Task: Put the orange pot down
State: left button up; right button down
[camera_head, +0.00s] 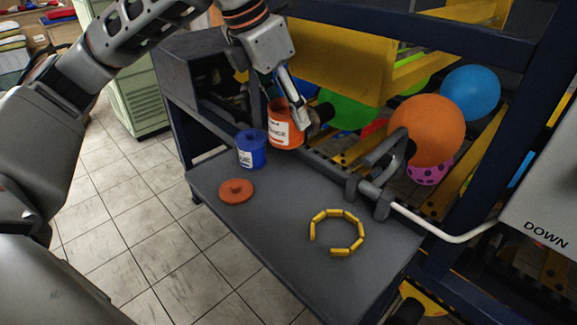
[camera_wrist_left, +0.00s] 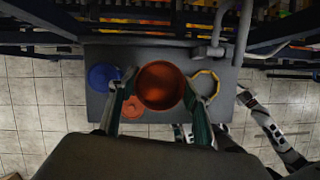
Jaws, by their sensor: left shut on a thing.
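The orange pot (camera_head: 283,128) has a white label and an open top. My left gripper (camera_head: 288,103) is shut on it, with the fingers on either side of its wall. In the left wrist view the open pot (camera_wrist_left: 160,85) sits between the two fingers, over the grey table (camera_head: 225,205). The pot is at the table's back edge, beside the blue pot; I cannot tell whether its base touches the table. A round orange lid (camera_head: 236,190) lies flat near the front left. In the left wrist view, what looks like my right arm (camera_wrist_left: 275,130) shows at the right; its fingers are unclear.
The blue pot (camera_head: 251,149) stands left of the orange pot. A ring of yellow segments (camera_head: 338,232) lies at the table's right. A grey handle frame (camera_head: 378,180) and a machine with balloons (camera_head: 426,130) are behind. The middle of the table is clear.

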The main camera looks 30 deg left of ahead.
aim_at(271, 133)
pick_arm(q)
notch_tip(271, 133, down, 13)
jog(key=shift+w+f, duration=0.15)
dwell(0.4)
jog(key=shift+f+b, duration=0.2)
jog(key=shift+b, duration=0.15)
jog(key=o, duration=1.3)
jog(key=shift+r, duration=0.1)
jog(key=shift+r, duration=0.25)
jog(key=v, duration=1.1)
jog(key=shift+s+a+r+p, duration=0.1)
jog(key=shift+s+r+p, duration=0.15)
jog(key=shift+r+p, duration=0.05)
